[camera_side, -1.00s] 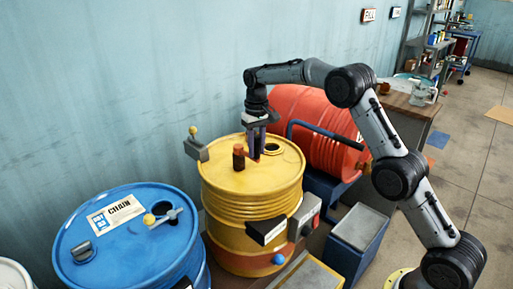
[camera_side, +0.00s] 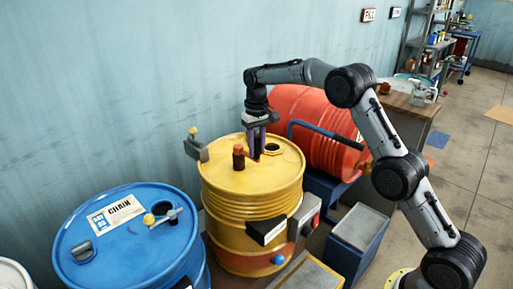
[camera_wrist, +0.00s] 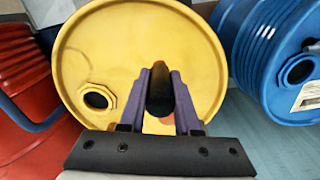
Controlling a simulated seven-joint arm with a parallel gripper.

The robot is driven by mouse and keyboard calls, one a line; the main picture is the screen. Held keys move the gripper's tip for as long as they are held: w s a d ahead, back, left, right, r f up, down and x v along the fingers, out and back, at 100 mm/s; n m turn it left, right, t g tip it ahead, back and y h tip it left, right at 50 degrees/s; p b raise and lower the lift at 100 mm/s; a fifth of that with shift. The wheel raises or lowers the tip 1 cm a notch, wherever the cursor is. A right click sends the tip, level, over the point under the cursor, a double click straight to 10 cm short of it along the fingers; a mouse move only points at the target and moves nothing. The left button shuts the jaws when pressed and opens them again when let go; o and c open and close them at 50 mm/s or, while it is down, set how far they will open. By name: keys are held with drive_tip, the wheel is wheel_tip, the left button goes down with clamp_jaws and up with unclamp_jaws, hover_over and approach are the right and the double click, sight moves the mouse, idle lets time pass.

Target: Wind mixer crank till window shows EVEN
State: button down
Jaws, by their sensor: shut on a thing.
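The yellow drum (camera_side: 225,178) stands upright in the middle of the side view. A dark red-brown upright post (camera_side: 238,157) stands on its lid, just left of my gripper (camera_side: 260,152). My gripper points down over the lid. In the wrist view, its purple fingers (camera_wrist: 160,95) flank a dark, rounded crank handle (camera_wrist: 160,92). It is shut on that handle. A dark box with a white face (camera_side: 267,231) is on the drum's front; I can read no word there.
A blue drum marked CHAIN (camera_side: 120,240) stands at the left. A red drum (camera_side: 310,115) lies behind at the right. A small lever bracket (camera_side: 196,150) sits at the yellow drum's left rim. An open bung hole (camera_side: 272,149) is right of my gripper.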

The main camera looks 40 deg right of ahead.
drive_tip(key=shift+a, duration=0.1)
idle(0.3)
drive_tip(key=w+a+m, duration=0.7)
drive_tip(key=a+m, duration=0.1)
drive_tip(key=m, duration=0.7)
drive_tip(key=shift+m, duration=0.4)
drive_tip(key=shift+a+r, duration=0.1)
idle(0.5)
drive_tip(key=c, duration=0.6)
unclamp_jaws()
drive_tip(key=shift+s, duration=0.1)
